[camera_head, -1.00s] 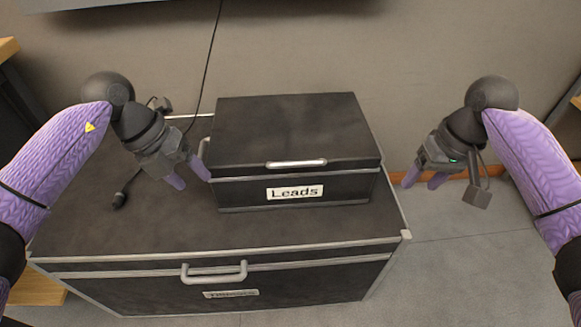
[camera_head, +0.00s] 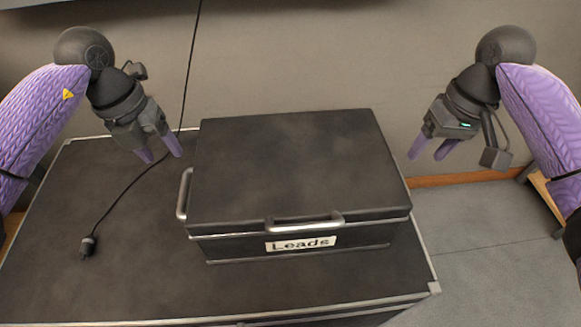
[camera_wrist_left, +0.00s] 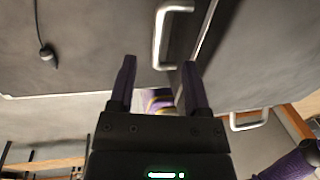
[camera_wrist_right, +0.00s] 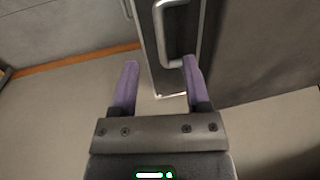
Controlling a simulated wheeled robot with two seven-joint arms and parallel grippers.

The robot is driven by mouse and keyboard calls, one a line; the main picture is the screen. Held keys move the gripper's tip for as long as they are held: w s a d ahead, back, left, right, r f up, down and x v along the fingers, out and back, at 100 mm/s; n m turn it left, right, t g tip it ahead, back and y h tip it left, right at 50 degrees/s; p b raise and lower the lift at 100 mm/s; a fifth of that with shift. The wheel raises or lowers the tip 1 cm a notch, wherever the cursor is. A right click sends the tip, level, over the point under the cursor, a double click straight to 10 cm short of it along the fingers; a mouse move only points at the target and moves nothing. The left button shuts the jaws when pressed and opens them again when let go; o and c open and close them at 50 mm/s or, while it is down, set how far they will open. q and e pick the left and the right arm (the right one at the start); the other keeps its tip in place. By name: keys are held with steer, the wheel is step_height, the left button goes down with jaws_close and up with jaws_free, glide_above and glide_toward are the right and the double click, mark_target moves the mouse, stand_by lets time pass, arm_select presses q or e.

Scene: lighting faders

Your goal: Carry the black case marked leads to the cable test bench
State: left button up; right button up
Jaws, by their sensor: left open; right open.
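The black case marked Leads (camera_head: 295,165) sits upright and closed on top of a larger black case (camera_head: 100,275). Its front handle (camera_head: 305,221) and left side handle (camera_head: 184,194) show in the head view. My left gripper (camera_head: 158,153) is open and empty, above and left of the case; the left wrist view shows the side handle (camera_wrist_left: 160,38) ahead, between and beyond its fingers. My right gripper (camera_head: 430,153) is open and empty, right of the case; the right wrist view shows the right side handle (camera_wrist_right: 172,38) ahead of its fingers. The cable test bench cannot be identified.
A black cable with a plug (camera_head: 88,246) lies on the larger case at left and runs up the wall (camera_head: 300,60). Grey floor (camera_head: 480,250) is open at right. Wooden furniture (camera_head: 545,192) shows at the right edge.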

mark_target(184, 180)
arm_select(q)
steer(key=shift+r, duration=0.1)
arm_select(e)
steer(key=shift+r, duration=0.1)
arm_select(q)
steer(key=f, duration=0.3)
steer(key=d+f, duration=0.1)
steer(key=f, duration=0.5)
steer(key=shift+d+f, duration=0.4)
arm_select(e)
steer(key=f, duration=0.3)
steer(key=a+f, duration=0.1)
steer(key=f, duration=0.6)
steer(key=shift+s+a, duration=0.15)
steer(key=shift+a, duration=0.25)
steer(key=shift+r, duration=0.1)
steer(key=shift+c, duration=0.2)
arm_select(q)
jaws_close()
arm_select(e)
jaws_close()
arm_select(q)
steer(key=shift+w+r, duration=0.1)
